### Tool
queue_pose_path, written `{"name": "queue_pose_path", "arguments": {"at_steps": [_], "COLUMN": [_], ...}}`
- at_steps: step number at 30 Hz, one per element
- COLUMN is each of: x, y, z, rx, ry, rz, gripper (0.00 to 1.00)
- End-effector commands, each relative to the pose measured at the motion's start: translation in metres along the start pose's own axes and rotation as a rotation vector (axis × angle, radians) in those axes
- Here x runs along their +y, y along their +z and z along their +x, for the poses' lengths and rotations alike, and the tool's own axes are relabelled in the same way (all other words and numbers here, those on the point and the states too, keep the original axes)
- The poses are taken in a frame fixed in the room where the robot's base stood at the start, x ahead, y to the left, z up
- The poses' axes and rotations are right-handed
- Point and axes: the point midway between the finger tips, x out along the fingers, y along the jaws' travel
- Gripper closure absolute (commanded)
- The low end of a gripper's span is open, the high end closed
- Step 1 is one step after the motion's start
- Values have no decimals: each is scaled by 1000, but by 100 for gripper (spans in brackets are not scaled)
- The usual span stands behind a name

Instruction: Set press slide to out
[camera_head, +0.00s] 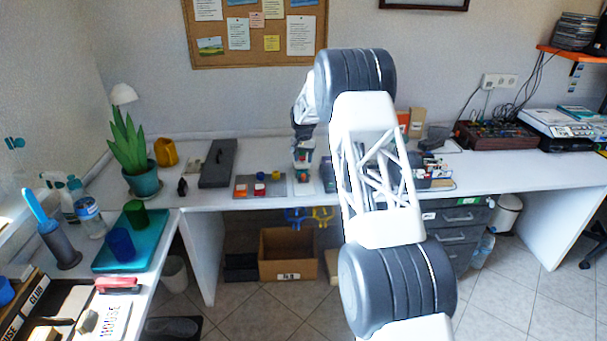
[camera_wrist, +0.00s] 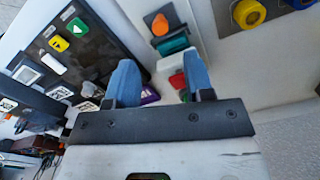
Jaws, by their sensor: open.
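My gripper (camera_wrist: 160,62) is open, with two blue fingers and nothing held between them. It points down over a narrow white panel (camera_wrist: 205,28). This panel carries an orange knob (camera_wrist: 160,23), a teal block (camera_wrist: 172,46) and a small red part (camera_wrist: 178,80) between the fingers. I cannot tell for sure which part is the press slide; the fingers partly hide this area. In the head view my gripper (camera_head: 302,168) is over the back desk, beside a dark board (camera_head: 243,193) with coloured knobs.
A black panel (camera_wrist: 85,65) with several coloured tiles lies left of the fingers. A yellow ring-shaped knob (camera_wrist: 248,13) is at upper right. On the back desk stand a dark grey case (camera_head: 218,164) and a potted plant (camera_head: 143,182). The desk's front edge is close.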

Motion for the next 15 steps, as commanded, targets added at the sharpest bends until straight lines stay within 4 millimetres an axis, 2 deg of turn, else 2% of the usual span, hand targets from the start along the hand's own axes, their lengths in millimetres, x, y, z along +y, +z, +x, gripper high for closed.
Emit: {"name": "queue_pose_path", "arguments": {"at_steps": [15], "x": [0], "y": [-1], "z": [5], "rx": [-1], "ry": [0], "rz": [0], "gripper": [52]}}
